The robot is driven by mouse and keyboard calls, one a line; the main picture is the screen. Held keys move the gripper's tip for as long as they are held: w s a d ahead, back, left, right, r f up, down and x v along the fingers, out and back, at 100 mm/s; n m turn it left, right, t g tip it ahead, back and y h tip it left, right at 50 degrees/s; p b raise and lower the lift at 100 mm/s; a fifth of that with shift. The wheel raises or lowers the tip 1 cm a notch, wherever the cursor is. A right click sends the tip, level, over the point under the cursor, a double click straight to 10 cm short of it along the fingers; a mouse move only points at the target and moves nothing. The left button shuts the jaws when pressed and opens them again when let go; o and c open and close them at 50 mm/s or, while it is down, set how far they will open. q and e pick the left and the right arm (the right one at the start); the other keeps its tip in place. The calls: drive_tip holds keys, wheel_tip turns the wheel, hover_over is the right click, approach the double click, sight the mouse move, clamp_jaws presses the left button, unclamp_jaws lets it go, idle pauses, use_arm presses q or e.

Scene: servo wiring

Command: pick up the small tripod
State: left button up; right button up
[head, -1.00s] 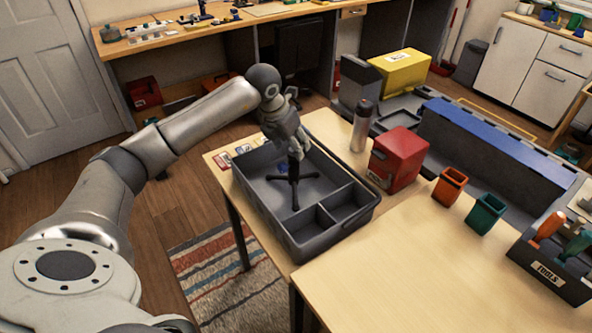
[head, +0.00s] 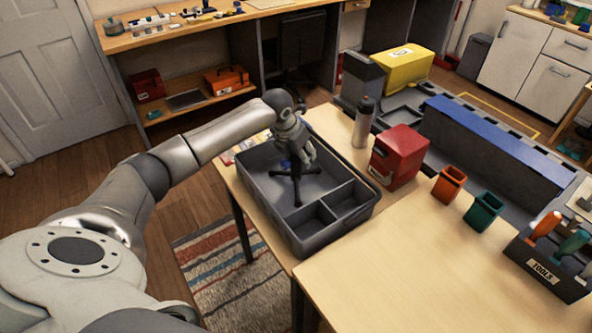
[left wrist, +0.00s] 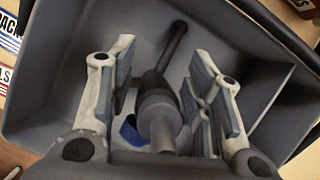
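The small tripod (head: 297,186) is dark, with a post and spread legs. It stands in the large compartment of the grey divided tray (head: 268,212). My left gripper (head: 298,160) reaches down over the tray at the tripod's top. In the left wrist view the tripod (left wrist: 158,110) lies between the two fingers of my left gripper (left wrist: 162,92), which are apart, with gaps visible beside the post. One leg extends toward the top of that view. A small blue thing (left wrist: 131,130) lies beside it on the tray floor. My right gripper is not in view.
The tray's two small compartments (head: 313,221) are empty. A grey bottle (head: 363,124), a red box (head: 398,157), an orange cup (head: 448,186) and a green cup (head: 483,210) stand to the right. The front of the table (head: 410,265) is clear.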

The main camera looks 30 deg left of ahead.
use_arm(q)
drive_tip(key=shift+c, duration=1.3)
clamp_jaws()
drive_tip(key=shift+w, duration=0.1)
drive_tip(key=shift+r, duration=0.2)
